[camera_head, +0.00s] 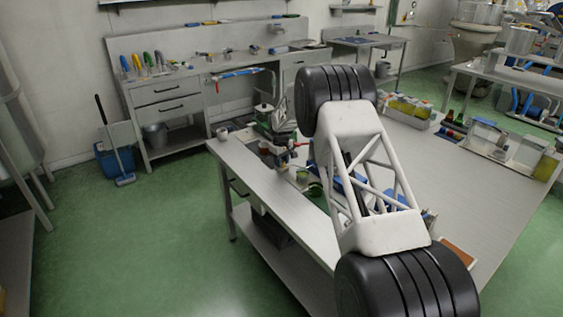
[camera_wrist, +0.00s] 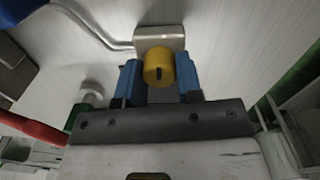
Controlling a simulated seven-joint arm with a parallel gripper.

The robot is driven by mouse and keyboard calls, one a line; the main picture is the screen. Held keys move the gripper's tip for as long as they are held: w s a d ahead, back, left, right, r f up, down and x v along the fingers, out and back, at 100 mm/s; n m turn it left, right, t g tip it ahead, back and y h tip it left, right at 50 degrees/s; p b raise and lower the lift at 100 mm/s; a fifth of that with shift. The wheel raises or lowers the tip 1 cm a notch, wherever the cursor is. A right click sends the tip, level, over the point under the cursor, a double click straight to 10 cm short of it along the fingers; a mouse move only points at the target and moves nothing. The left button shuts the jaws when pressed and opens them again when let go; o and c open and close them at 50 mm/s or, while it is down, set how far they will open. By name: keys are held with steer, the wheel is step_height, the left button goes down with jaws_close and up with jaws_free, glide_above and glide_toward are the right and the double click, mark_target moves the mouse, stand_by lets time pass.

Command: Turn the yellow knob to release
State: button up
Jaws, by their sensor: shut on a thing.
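The yellow knob (camera_wrist: 158,68) shows in the wrist view as a round knob with a dark slot mark on its face. It sits in front of a pale metal block (camera_wrist: 160,38). My gripper (camera_wrist: 159,80) has its two blue fingers on either side of the knob and is shut on it. In the head view my own arm covers the middle of the table, and I cannot make out the knob or the fingers there.
The metal table (camera_head: 450,165) carries crowded items near my arm, including a green device (camera_head: 277,130). A crate of bottles (camera_head: 408,108) stands at its far side. In the wrist view a red bar (camera_wrist: 32,128) lies at the left.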

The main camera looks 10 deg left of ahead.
steer(key=shift+n, duration=0.3)
steer(key=o, duration=0.9)
steer(key=shift+r, duration=0.2)
steer(key=shift+s+r, duration=0.1)
steer(key=shift+r, duration=3.65)
